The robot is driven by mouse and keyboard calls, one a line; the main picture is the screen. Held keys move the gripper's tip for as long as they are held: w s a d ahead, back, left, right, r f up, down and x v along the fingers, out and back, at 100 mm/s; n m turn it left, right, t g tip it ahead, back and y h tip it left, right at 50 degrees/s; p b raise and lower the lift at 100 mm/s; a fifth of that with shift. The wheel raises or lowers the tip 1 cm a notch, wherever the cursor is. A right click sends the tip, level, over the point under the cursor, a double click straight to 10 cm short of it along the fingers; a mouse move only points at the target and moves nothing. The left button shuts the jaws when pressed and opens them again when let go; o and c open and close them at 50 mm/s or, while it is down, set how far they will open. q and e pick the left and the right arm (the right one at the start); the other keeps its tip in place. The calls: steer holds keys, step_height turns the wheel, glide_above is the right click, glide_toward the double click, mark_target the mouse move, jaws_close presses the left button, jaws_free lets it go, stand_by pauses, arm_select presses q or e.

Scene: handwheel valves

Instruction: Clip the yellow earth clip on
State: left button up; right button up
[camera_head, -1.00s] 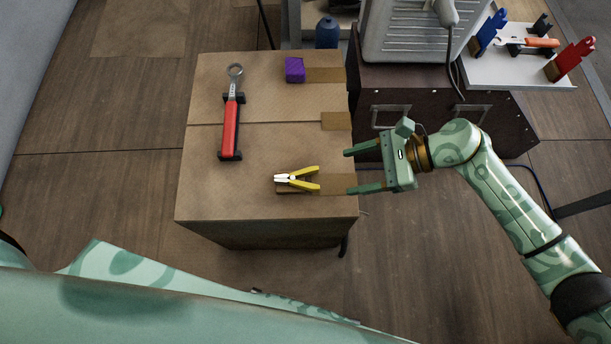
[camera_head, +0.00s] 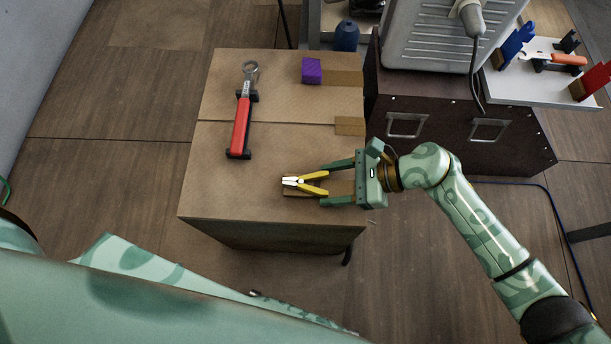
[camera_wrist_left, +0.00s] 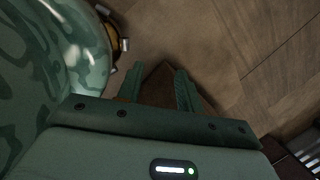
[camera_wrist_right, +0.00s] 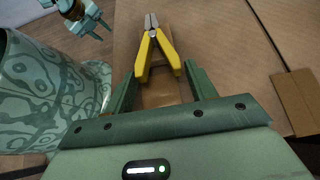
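The yellow earth clip (camera_head: 312,184), with yellow handles and metal jaws, lies on a small block on the cardboard-coloured box top (camera_head: 215,185). Its jaws point left, away from my right gripper. My right gripper (camera_head: 322,184) is open, with its fingers on either side of the handle ends. In the right wrist view the clip (camera_wrist_right: 155,52) lies ahead between the open fingers, and I see no finger pressing on it. My left gripper (camera_wrist_left: 155,82) is open and empty over the floor in the left wrist view.
A red-handled wrench (camera_head: 241,120) rests on black holders at the box's left. A purple block (camera_head: 312,70) sits at the back. Behind stand a dark cabinet (camera_head: 440,130), a grey ribbed housing (camera_head: 430,40) and a white shelf (camera_head: 510,88) with blue and red parts.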

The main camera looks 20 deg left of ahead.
steer(key=c, duration=0.7)
steer(key=shift+o, duration=0.2)
steer(key=shift+d, duration=0.1)
